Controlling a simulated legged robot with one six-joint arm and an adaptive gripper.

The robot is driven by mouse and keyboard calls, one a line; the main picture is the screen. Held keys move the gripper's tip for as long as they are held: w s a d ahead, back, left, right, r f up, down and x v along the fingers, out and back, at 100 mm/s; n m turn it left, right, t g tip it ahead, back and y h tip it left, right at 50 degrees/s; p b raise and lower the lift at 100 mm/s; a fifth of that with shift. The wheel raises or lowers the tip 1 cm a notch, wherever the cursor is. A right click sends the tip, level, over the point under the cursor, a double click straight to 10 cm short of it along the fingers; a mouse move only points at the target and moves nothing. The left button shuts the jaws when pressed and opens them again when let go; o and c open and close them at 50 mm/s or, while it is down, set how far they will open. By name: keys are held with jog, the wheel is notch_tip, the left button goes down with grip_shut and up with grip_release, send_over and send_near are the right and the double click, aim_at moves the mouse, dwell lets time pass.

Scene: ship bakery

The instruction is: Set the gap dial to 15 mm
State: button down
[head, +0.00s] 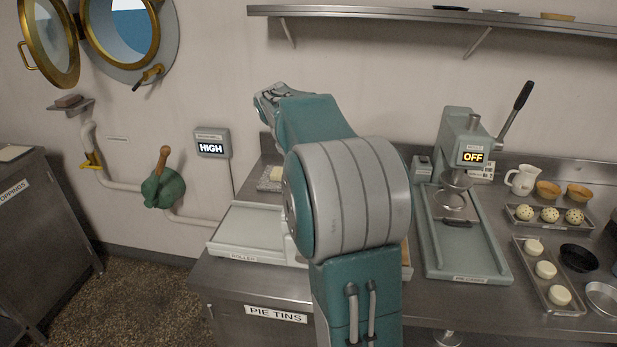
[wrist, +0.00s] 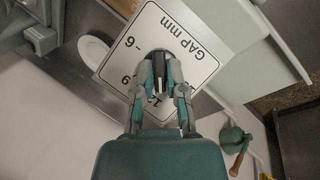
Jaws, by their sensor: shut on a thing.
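The gap dial's white plate (wrist: 202,68) fills the upper middle of the wrist view. It reads "GAP mm", with 6 and 9 printed at the left and part of another number below, cut off by my fingers. My gripper (wrist: 160,66) is shut on the dark dial knob (wrist: 158,60) at the plate's middle. The fingers cover much of the knob, and I cannot tell which mark it points to. In the head view my arm hides the dial and my gripper. The pale roller (head: 232,229) shows partly behind my arm.
Right of my arm stands the press (head: 462,138), its display reading OFF, with a raised lever. Trays of dough balls (head: 549,215), a white jug (head: 521,180) and bowls are farther right. A wall box reading HIGH (head: 211,143) and a green valve (head: 163,188) are at left.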

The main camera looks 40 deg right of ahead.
jog(key=n, duration=0.1)
jog(key=n+h, duration=0.1)
jog(key=n, duration=0.1)
jog(key=n+h, duration=0.1)
jog(key=n, duration=0.1)
jog(key=shift+a+f, duration=0.25)
jog(key=shift+f, duration=0.1)
jog(key=shift+s+n+t+h, duration=0.15)
jog(key=shift+n+h, duration=0.35)
jog(key=shift+n, duration=0.5)
jog(key=shift+w+n+t+h, duration=0.15)
jog(key=shift+n+h, duration=0.35)
jog(key=shift+n, duration=0.5)
jog(key=shift+s+f, duration=0.1)
jog(key=c, duration=0.7)
grip_release()
jog(key=shift+r, duration=0.2)
